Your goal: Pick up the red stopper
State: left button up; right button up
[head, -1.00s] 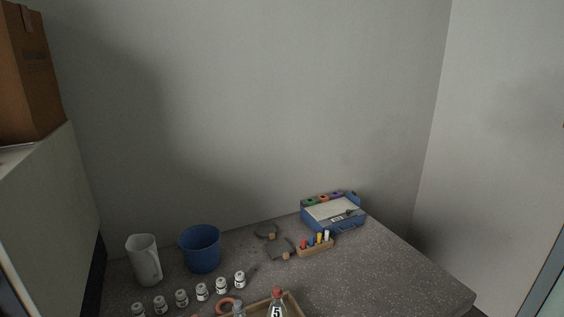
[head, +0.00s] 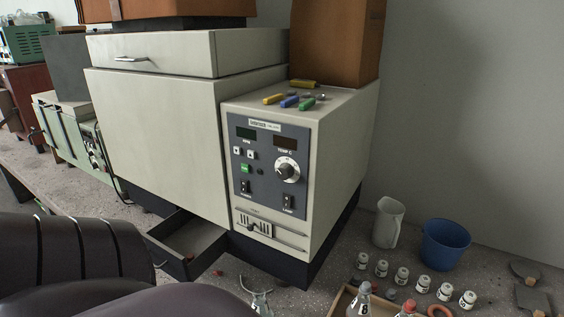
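Large dark rounded links of my own arm fill the lower left.
A big cream oven-like machine (head: 160,140) stands centre left, with a low drawer (head: 190,245) pulled out. A white jug (head: 388,222), a blue bucket (head: 444,244), several small labelled jars (head: 402,276) and a wooden tray (head: 341,301) stand to the right.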

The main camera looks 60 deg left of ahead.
aim_at(189, 256)
jog(key=u, duration=2.4)
jog(key=j+z, duration=0.2)
jog(key=z, duration=0.3)
jog(key=i+j+z, duration=0.1)
jog(key=j+z, duration=0.15)
jog(key=z, duration=0.25)
jog(key=k+j+z, duration=0.1)
jog(key=j+z, duration=0.35)
jog(key=j, duration=0.4)
